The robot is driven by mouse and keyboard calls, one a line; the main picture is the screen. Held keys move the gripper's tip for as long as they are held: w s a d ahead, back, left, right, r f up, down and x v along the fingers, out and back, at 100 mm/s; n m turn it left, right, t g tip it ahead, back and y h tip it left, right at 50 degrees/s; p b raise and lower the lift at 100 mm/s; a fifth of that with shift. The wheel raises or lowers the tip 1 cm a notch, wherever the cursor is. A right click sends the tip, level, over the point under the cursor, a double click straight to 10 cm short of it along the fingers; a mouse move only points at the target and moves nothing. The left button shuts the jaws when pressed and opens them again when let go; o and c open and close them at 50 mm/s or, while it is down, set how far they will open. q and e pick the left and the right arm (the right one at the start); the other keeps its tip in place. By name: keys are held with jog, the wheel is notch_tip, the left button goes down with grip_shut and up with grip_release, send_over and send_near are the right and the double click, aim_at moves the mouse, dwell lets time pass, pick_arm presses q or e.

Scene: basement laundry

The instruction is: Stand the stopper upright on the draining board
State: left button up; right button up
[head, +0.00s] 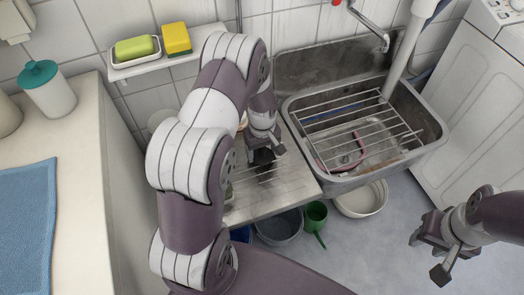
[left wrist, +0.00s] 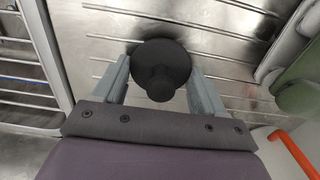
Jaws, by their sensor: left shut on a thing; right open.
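My left gripper (head: 262,160) is over the metal draining board (head: 298,184). In the left wrist view the fingers of my left gripper (left wrist: 162,84) are shut on the stopper (left wrist: 160,60), a black round disc with a narrower knob towards the camera. The ridged draining board (left wrist: 100,48) lies behind the stopper; I cannot tell whether they touch. In the head view a dark shape at the fingers is mostly hidden by my arm. My right gripper (head: 430,256) is open and empty over the floor at the right.
A sink (head: 425,130) with a wire rack (head: 350,112) adjoins the board on the right. A wall shelf (head: 147,68) holds a soap dish and a yellow sponge. Under the board are a grey bucket (head: 279,228), a green watering can (head: 315,217) and a white basin (head: 362,203).

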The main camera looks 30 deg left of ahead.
aim_at(264, 149)
pick_arm(q)
jog(key=o, duration=1)
jog(key=shift+f, duration=0.1)
notch_tip(264, 149, up, 12)
jog(key=p, duration=0.2)
jog(key=shift+p, duration=0.3)
jog(key=s+d+r+m, duration=0.2)
jog(key=s+d+m, duration=0.1)
jog(key=s, duration=0.1)
jog(key=s+d+r+m+t, duration=0.1)
jog(key=s+d+r+m, duration=0.1)
jog(key=s, duration=0.3)
jog(key=s+d+r+m, duration=0.3)
jog(key=s+m, duration=0.2)
jog(key=shift+d+r, duration=0.3)
jog(key=shift+r, duration=0.1)
